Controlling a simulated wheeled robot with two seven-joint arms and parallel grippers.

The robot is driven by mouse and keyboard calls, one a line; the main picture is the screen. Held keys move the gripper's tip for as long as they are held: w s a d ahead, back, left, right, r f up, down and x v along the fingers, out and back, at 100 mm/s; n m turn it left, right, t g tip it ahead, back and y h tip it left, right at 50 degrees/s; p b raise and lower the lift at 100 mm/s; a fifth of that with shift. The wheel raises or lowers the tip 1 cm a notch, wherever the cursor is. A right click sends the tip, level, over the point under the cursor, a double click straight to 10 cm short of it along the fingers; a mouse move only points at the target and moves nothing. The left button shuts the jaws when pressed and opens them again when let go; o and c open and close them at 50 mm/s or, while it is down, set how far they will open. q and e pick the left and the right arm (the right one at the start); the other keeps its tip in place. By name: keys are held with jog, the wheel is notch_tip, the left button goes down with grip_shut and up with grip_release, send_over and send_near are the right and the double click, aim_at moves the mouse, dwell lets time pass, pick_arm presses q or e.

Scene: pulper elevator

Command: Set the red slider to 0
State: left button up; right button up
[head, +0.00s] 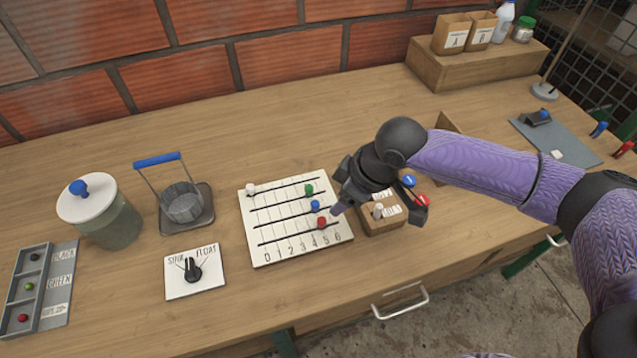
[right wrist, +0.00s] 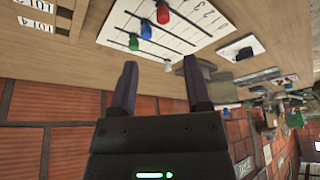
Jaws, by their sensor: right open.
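The white slider board (head: 262,236) lies on the table, with a scale from 0 at left to 6 at right along its front edge. The red slider (head: 321,223) is in the front row, near 5. The blue (head: 315,206), green (head: 309,188) and white (head: 250,189) sliders sit in rows behind it; white is at the left end. My right gripper (head: 378,209) is open and empty above the board's right edge, with one fingertip near the red slider. In the right wrist view the red slider (right wrist: 163,14) lies beyond the open fingers (right wrist: 161,77). My left gripper is not in view.
A small wooden box with a labelled top (head: 383,222) stands just right of the board. A sink/float dial (head: 193,272), a wire-handled basket (head: 184,205) and a lidded jar (head: 113,222) stand at left. The table behind the board is clear.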

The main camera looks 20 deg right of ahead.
aim_at(323, 220)
jog(key=b+x, duration=0.1)
jog(key=x, duration=0.2)
jog(key=b+x, duration=0.1)
jog(key=x, duration=0.2)
jog(key=b+x, duration=0.2)
jog(key=x, duration=0.1)
jog(key=shift+s, duration=0.3)
jog(key=shift+w+a+f, duration=0.1)
jog(key=shift+a+f, duration=0.1)
jog(key=shift+f, duration=0.2)
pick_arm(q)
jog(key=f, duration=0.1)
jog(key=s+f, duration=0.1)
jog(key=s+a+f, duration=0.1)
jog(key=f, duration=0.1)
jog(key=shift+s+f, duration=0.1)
pick_arm(e)
grip_shut()
